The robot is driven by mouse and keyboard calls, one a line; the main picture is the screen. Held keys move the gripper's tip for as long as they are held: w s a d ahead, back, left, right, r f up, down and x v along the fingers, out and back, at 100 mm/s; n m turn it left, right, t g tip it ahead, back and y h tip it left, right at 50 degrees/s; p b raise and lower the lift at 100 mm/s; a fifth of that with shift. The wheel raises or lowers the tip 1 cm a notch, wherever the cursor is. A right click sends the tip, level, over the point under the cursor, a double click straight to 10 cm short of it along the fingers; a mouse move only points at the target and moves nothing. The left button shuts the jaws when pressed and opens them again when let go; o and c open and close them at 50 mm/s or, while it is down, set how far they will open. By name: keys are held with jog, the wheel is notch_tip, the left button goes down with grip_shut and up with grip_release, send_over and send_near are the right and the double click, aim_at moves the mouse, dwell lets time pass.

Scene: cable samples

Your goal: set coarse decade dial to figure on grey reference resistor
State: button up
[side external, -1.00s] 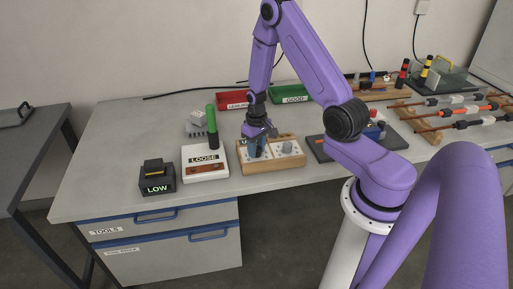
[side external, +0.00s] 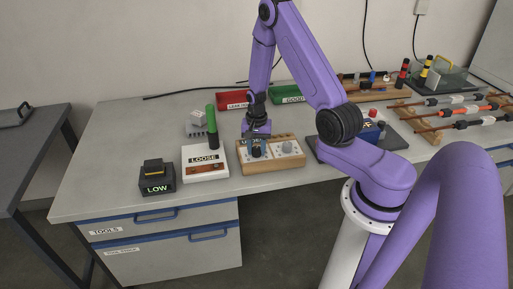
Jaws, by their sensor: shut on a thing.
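The wooden dial box (side external: 270,166) stands near the front of the bench with two dials on pale plates. My gripper (side external: 257,146) points down over the left dial (side external: 256,153) and is shut on its dark knob. The fingers hide part of that dial and its scale. The right dial (side external: 287,147) has a grey knob and is free. Which dial is the coarse one cannot be read. A grey ribbed block (side external: 196,130), which looks like the grey reference resistor, lies behind the LOOSE box. Its figure is too small to read.
Red (side external: 235,99) and green (side external: 290,95) bins are behind. A dark board (side external: 393,143) lies right.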

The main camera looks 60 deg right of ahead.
aim_at(257, 148)
jog(key=shift+m, duration=0.6)
jog(key=o, duration=1)
jog(key=shift+o, duration=0.2)
jog(key=shift+r, duration=0.1)
notch_tip(257, 148, up, 17)
jog(key=shift+r, duration=0.15)
